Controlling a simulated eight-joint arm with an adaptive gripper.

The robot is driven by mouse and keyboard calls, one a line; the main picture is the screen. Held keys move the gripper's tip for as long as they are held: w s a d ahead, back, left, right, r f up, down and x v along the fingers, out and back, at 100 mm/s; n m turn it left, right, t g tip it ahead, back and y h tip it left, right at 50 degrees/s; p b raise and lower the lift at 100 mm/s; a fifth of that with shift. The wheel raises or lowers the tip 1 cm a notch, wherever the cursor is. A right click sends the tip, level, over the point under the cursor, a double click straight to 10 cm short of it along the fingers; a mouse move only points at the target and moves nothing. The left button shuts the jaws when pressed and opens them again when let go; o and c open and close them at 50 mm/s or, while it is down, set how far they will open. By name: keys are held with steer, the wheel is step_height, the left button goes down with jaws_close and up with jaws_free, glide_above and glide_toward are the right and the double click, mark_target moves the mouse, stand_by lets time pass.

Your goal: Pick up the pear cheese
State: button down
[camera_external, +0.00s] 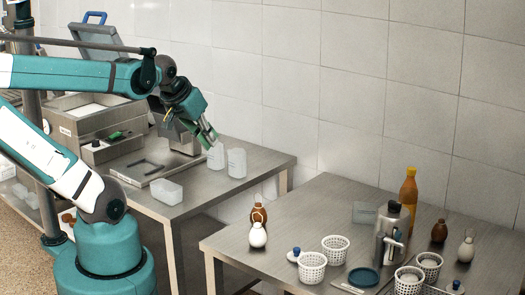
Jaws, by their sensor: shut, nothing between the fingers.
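Several pear-shaped cheeses stand on the right-hand metal table. A white pear cheese (257,236) stands near its left end, in front of a brown pear-shaped one (259,213). Another white pear-shaped one (466,249) and a brown one (439,231) stand at the right. My gripper (211,142) is shut and empty. In the picture it appears above the left table, near two whitish containers, up and left of the cheeses and apart from them.
Perforated white baskets (313,268), a grey jug-like container (391,238), an orange bottle (408,193) and a dark round lid (363,277) crowd the right table. Translucent containers (236,163) stand on the left table (205,193). A tiled wall runs behind.

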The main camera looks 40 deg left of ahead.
stand_by(0.4)
steer(key=c, duration=2.4)
jaws_free()
steer(key=shift+f, duration=0.1)
steer(key=d+f+n+g+h+b, duration=0.1)
steer(key=d+f+n+g+h, duration=0.5)
steer(key=n, duration=1.3)
steer(key=d+f+h, duration=0.3)
steer(key=d+f, duration=0.3)
steer(key=shift+d+f, duration=0.25)
steer(key=shift+f, duration=0.15)
steer(key=shift+s, duration=0.1)
